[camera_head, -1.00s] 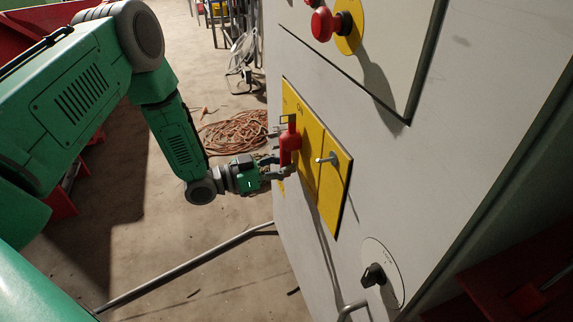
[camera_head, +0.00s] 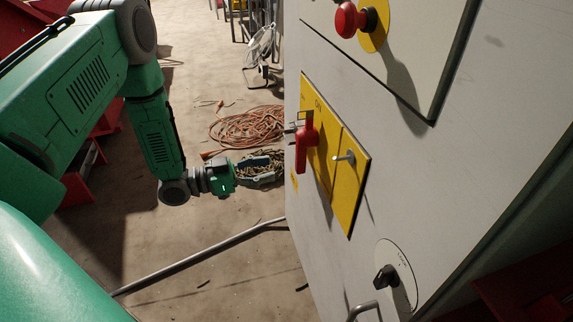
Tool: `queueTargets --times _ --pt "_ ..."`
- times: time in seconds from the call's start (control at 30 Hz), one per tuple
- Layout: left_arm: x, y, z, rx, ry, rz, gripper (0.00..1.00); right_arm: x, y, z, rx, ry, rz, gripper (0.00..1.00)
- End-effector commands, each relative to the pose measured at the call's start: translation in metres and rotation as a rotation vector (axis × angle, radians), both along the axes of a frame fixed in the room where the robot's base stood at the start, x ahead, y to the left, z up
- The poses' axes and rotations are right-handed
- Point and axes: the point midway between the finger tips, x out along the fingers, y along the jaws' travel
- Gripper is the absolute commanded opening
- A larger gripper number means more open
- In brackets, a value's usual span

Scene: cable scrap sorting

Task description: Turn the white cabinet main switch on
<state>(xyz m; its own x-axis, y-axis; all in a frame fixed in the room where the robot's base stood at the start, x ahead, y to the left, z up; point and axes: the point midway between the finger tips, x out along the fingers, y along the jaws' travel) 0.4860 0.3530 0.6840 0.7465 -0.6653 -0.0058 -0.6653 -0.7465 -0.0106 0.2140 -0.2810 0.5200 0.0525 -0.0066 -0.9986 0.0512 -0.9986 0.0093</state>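The white cabinet (camera_head: 440,170) fills the right side of the view. The main switch is a red handle (camera_head: 302,150) on a yellow plate (camera_head: 350,190) on its front. The handle's narrow part points down in the picture, and dark lettering, seemingly "ON", sits on the plate above it. My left gripper (camera_head: 272,171) is to the left of the handle and a little below it, apart from it. Its fingers are spread with nothing between them. My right gripper is not in view.
A red mushroom button (camera_head: 347,20) is above the switch, and a black rotary knob (camera_head: 386,277) is below it. A metal peg (camera_head: 345,158) sticks out of the yellow plate. Orange cable (camera_head: 245,127) lies coiled on the floor. A grey pipe (camera_head: 200,258) lies in front.

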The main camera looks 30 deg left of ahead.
Motion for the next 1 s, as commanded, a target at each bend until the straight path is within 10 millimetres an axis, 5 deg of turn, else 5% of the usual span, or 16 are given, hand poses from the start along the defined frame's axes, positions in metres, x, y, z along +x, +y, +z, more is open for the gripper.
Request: queueTargets --times 0.33,0.87,1.0 --pt "-0.024 0.021 0.000 0.001 0.001 0.000 0.40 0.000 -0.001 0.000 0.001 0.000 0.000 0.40" --pt "-0.023 0.021 -0.001 0.001 0.003 0.000 0.40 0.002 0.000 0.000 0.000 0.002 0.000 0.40" --pt "-0.019 0.006 -0.008 0.024 0.078 0.031 0.40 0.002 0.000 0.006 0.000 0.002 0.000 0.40"
